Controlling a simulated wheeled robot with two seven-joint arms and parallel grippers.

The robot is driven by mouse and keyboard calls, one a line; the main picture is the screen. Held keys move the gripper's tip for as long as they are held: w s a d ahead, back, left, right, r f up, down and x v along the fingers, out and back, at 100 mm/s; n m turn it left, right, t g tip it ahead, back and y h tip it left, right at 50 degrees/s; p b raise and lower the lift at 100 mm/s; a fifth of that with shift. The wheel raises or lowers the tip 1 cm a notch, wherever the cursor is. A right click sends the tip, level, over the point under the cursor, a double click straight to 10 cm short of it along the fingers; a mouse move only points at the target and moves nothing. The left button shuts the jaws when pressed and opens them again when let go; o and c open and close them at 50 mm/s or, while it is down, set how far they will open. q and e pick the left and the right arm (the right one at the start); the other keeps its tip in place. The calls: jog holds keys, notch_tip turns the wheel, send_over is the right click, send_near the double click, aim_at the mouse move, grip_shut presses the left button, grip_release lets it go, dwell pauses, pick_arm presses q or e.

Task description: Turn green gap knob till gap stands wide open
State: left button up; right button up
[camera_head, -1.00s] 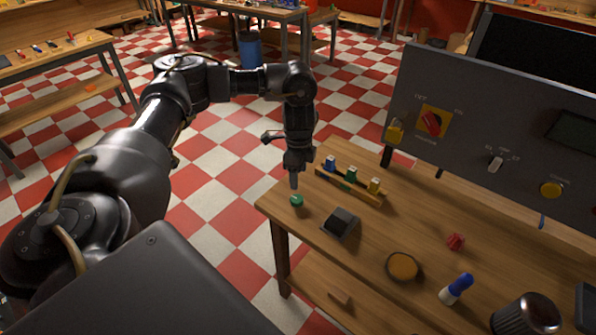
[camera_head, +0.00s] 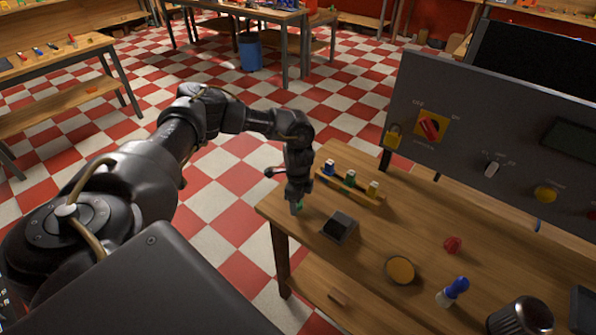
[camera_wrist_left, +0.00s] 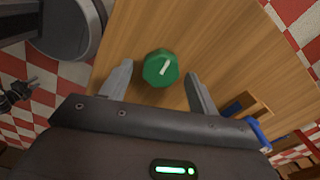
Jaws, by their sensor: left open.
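The green knob (camera_wrist_left: 160,68) sits on the wooden table top. My left gripper (camera_wrist_left: 158,88) is open, with one finger on each side of the knob and gaps between fingers and knob. In the head view my left gripper (camera_head: 297,206) points down over the knob (camera_head: 299,206) near the table's left corner and mostly hides it. I see no gap that the knob sets.
A wooden rack (camera_head: 350,187) with several coloured pieces stands just right of my left gripper. A dark wedge-shaped box (camera_head: 338,226) is close in front. A grey control panel (camera_head: 480,140) rises behind the table. A yellow disc (camera_head: 400,269) lies farther right.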

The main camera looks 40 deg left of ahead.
pick_arm(q)
jog(key=shift+c, duration=0.2)
jog(key=c, duration=0.9)
jog(key=shift+c, duration=0.2)
